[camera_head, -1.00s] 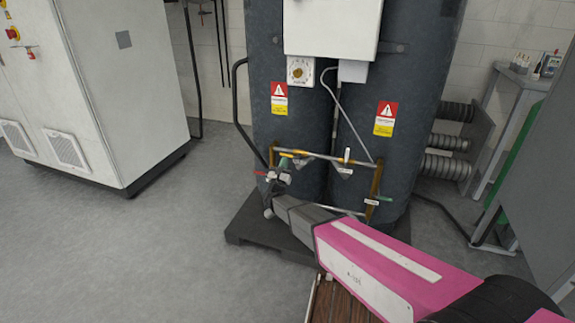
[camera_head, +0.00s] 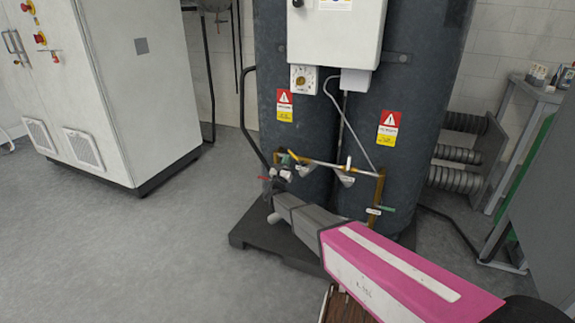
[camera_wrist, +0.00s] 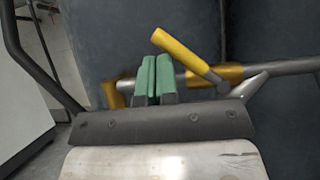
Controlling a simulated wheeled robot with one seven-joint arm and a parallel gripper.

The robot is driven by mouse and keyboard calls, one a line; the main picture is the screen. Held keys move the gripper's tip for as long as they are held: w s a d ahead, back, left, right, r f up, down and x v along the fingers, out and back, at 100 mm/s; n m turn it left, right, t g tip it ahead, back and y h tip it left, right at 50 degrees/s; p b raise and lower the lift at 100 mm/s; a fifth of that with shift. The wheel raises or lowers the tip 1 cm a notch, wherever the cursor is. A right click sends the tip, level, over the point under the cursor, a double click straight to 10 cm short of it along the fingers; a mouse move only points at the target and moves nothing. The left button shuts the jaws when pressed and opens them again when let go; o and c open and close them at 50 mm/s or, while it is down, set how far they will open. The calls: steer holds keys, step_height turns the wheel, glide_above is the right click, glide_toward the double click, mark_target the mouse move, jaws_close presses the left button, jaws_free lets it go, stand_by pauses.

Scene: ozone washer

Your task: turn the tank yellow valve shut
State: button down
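The yellow valve handle (camera_wrist: 189,57) slants down to the right in the wrist view, its lower end over a horizontal metal pipe with brass-coloured fittings. In the head view my gripper (camera_head: 290,158) is at the left end of the pipe; exact depth is unclear.
A red handle (camera_head: 266,178) is left of my gripper, and a green handle (camera_head: 382,209) is on the right vertical pipe. A white cabinet (camera_head: 120,90) stands left. Coiled hoses (camera_head: 457,155) and a grey bench (camera_head: 520,110) are right. The left floor is clear.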

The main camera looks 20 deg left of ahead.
mark_target(293, 154)
steer(key=shift+s+d+r+m+g+h, duration=0.1)
steer(key=shift+d+r+m+g+h, duration=0.35)
steer(key=shift+m+h, duration=0.75)
steer(key=shift+w+d+r+m+g+h, duration=0.15)
steer(key=shift+d+r+m+h, duration=0.55)
steer(key=shift+m, duration=0.85)
steer(key=shift+s+d+r+m+g+h, duration=0.15)
steer(key=shift+d+r+m+g+h, duration=0.4)
steer(key=shift+m+h, duration=0.7)
steer(key=shift+a+r, duration=0.15)
